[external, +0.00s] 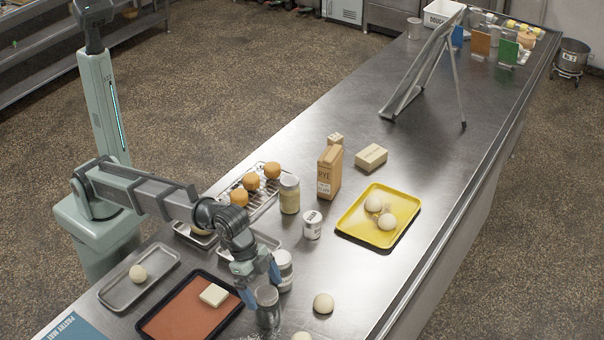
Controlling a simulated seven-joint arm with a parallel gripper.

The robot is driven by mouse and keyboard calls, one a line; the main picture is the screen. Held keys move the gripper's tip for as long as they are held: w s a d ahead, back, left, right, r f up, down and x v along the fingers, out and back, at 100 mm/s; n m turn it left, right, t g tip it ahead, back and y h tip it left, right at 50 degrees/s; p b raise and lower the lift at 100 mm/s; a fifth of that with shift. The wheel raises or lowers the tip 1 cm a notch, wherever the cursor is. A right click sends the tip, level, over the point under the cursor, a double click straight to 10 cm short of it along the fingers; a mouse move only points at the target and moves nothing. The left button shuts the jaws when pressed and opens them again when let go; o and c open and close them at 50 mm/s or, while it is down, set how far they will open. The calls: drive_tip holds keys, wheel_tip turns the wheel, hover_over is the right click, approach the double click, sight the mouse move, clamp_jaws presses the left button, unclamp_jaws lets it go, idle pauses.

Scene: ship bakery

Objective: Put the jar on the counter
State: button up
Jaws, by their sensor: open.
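The counter (330,120) is a long stainless steel top running from front left to far right. My gripper (262,288) points down over its near part with its blue fingers apart. A grey, clear-looking jar (268,312) stands just below and between the fingertips; I cannot tell whether they touch it. A white lidded tub (284,268) stands right behind the right finger. Another jar (289,196), with pale yellowish contents and a lid, stands upright on the counter farther back. A small white labelled can (312,226) is beside it. Which jar the task names is not clear.
A dark-rimmed tray with a reddish mat (180,318) holds a pale block (214,295), left of my gripper. Dough balls (323,303) lie nearby. A yellow tray (354,227), a rye carton (329,172) and a rack of buns (262,205) stand behind.

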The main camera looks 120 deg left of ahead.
drive_tip(key=v, duration=0.7)
drive_tip(key=shift+r, duration=0.25)
